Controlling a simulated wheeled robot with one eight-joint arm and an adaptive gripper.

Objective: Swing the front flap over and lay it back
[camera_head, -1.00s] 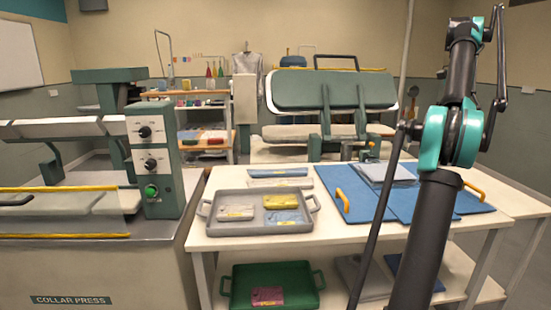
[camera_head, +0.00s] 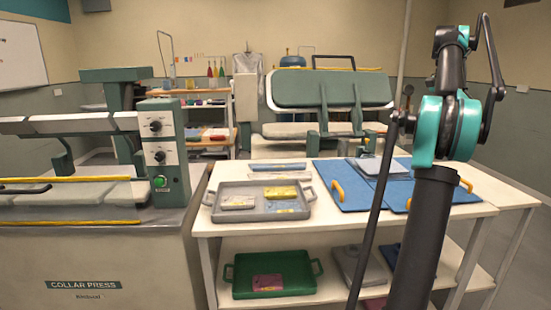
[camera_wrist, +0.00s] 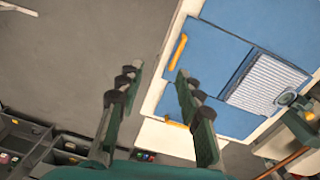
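A blue folding board (camera_head: 340,175) lies flat on the white table, with seams between its panels and yellow handles at its edges. No panel looks raised. A grey folded garment (camera_head: 378,167) lies on its back part; it shows striped in the wrist view (camera_wrist: 265,82). One yellow handle (camera_wrist: 178,52) and a second handle (camera_wrist: 176,123) show along the board's edges in the wrist view. My gripper (camera_wrist: 157,73) is open and empty, its fingers well apart, beside the board and clear of the handles. In the head view my arm covers part of the board and my gripper cannot be made out.
A grey tray (camera_head: 262,214) with packets stands left of the board. A green tray (camera_head: 272,272) sits on the lower shelf. A collar press (camera_head: 85,215) stands at the left, and another press (camera_head: 330,90) behind the table. Grey floor (camera_wrist: 70,60) is clear beside the board.

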